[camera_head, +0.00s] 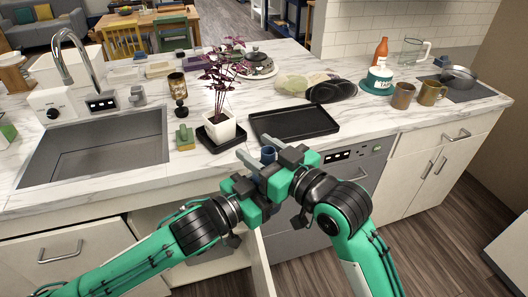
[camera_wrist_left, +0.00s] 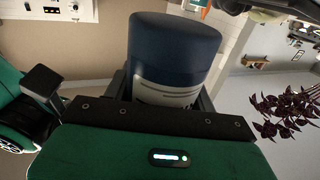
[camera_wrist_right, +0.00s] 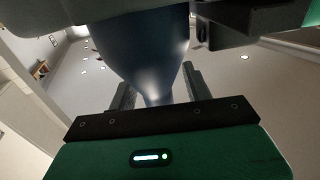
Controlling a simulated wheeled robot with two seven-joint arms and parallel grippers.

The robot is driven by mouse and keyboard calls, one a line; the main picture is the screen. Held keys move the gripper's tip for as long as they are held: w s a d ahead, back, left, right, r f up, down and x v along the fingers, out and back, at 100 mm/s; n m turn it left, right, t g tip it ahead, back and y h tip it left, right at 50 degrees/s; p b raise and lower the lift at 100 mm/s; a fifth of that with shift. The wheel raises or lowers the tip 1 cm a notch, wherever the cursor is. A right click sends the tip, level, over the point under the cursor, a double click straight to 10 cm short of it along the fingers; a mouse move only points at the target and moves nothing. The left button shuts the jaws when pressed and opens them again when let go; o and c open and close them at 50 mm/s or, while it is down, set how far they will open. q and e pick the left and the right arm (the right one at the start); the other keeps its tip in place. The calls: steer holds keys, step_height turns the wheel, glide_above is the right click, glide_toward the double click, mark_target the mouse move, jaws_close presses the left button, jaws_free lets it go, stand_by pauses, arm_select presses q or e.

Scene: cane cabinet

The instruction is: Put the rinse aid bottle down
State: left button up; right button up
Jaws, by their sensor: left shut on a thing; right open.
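The rinse aid bottle (camera_head: 268,153) is dark blue. It is held in front of the counter's front edge, with my two grippers close together around it. In the left wrist view the bottle (camera_wrist_left: 175,45) shows a wide blue end and a white label, and my left gripper (camera_wrist_left: 163,88) is shut on it. In the right wrist view the bottle (camera_wrist_right: 150,55) narrows toward my right gripper (camera_wrist_right: 156,88). The right gripper (camera_head: 255,147) is open, its fingers on either side of the narrow part. Much of the bottle is hidden by the grippers in the head view.
A black tray (camera_head: 294,123) lies on the counter just beyond the grippers. A potted purple plant (camera_head: 221,128) and a sink (camera_head: 95,150) are to the left. Mugs (camera_head: 403,95) and an orange bottle (camera_head: 381,52) stand at right. A drawer or door (camera_head: 262,262) is open below.

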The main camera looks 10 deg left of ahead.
jaws_close()
arm_select(q)
steer(key=o, duration=1.3)
steer(key=shift+s, duration=0.1)
